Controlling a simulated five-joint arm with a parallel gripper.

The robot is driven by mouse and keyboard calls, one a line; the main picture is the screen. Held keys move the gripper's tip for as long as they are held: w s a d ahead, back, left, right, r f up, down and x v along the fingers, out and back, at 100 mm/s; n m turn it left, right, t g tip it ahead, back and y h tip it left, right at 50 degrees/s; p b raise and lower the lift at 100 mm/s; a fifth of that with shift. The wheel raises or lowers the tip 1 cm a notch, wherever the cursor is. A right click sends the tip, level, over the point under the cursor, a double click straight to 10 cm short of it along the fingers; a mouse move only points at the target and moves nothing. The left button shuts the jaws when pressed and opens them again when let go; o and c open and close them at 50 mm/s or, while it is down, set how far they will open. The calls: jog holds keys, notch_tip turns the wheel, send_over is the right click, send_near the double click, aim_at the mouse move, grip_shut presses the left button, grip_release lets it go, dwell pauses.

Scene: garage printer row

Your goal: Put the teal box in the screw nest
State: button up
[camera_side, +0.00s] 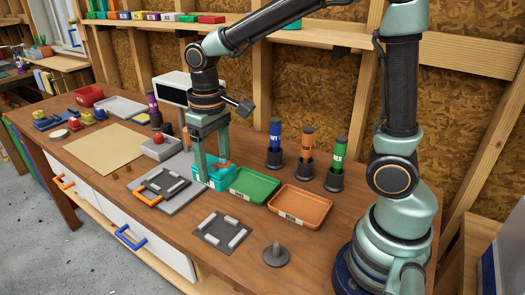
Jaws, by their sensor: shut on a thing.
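The teal box (217,182) is between the fingers of my gripper (213,170), at the left end of the green tray. My gripper points down and is shut on the box, and its fingers hide part of it. An orange-red bit shows at the top of the box beside the far finger. I cannot tell whether the box touches the table. No readable label shows which is the screw nest.
A green tray (240,198) and an orange tray (325,222) lie just right of the box. Blue, orange and green bottles (307,148) stand behind them. A grey knobbed disc (276,256) is at the front. A grey scale-like box (160,150) stands behind left.

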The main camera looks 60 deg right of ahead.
notch_tip(320, 180, down, 16)
jog(key=shift+f, duration=0.15)
dwell(0.3)
jog(key=shift+f, duration=0.1)
jog(key=o, duration=1.5)
